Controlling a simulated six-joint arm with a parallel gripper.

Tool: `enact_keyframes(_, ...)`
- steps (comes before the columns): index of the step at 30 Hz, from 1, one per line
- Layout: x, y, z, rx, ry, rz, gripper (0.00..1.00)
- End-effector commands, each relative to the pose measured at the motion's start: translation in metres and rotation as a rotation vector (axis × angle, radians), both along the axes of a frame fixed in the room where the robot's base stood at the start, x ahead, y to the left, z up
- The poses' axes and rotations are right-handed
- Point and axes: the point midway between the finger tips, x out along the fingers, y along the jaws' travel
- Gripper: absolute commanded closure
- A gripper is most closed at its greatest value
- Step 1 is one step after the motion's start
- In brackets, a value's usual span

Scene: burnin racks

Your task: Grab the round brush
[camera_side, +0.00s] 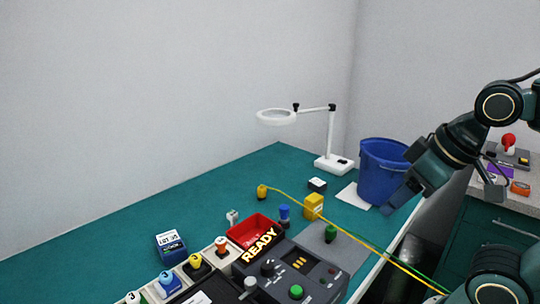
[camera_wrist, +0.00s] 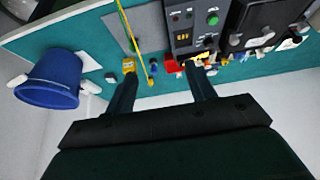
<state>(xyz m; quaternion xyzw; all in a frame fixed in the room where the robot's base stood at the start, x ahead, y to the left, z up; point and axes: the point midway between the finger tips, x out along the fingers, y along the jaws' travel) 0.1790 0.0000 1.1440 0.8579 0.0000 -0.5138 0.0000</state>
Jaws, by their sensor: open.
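I cannot make out a round brush for certain in either view. Small upright pieces with coloured tops stand on the bench in the side view, among them a blue one (camera_side: 284,213) and a green one (camera_side: 331,232); they are too small to identify. My gripper (camera_side: 398,204) is at the right, in front of the blue bucket and above the bench edge. In the wrist view my gripper (camera_wrist: 161,72) shows two dark fingers spread apart with nothing held between them. Small bench items appear beyond the fingertips.
A blue bucket (camera_side: 381,172) and a white magnifier lamp (camera_side: 333,163) stand at the back. A yellow block (camera_side: 313,206), a red tray (camera_side: 252,225) and a control panel (camera_side: 290,283) crowd the front. A yellow cable (camera_side: 372,247) crosses the bench. The left back is clear.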

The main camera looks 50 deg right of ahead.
Motion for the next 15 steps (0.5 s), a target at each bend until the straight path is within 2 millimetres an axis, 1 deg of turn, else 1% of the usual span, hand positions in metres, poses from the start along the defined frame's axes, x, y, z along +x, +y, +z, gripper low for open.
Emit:
enact_keyframes(5,0.003,0.000,0.002,0.007,0.005,-0.015,0.45)
enact_keyframes(8,0.010,-0.001,0.005,0.022,0.018,-0.047,0.45)
enact_keyframes(11,0.020,-0.002,0.009,0.045,0.037,-0.097,0.45)
enact_keyframes(15,0.042,-0.004,0.016,0.089,0.073,-0.200,0.45)
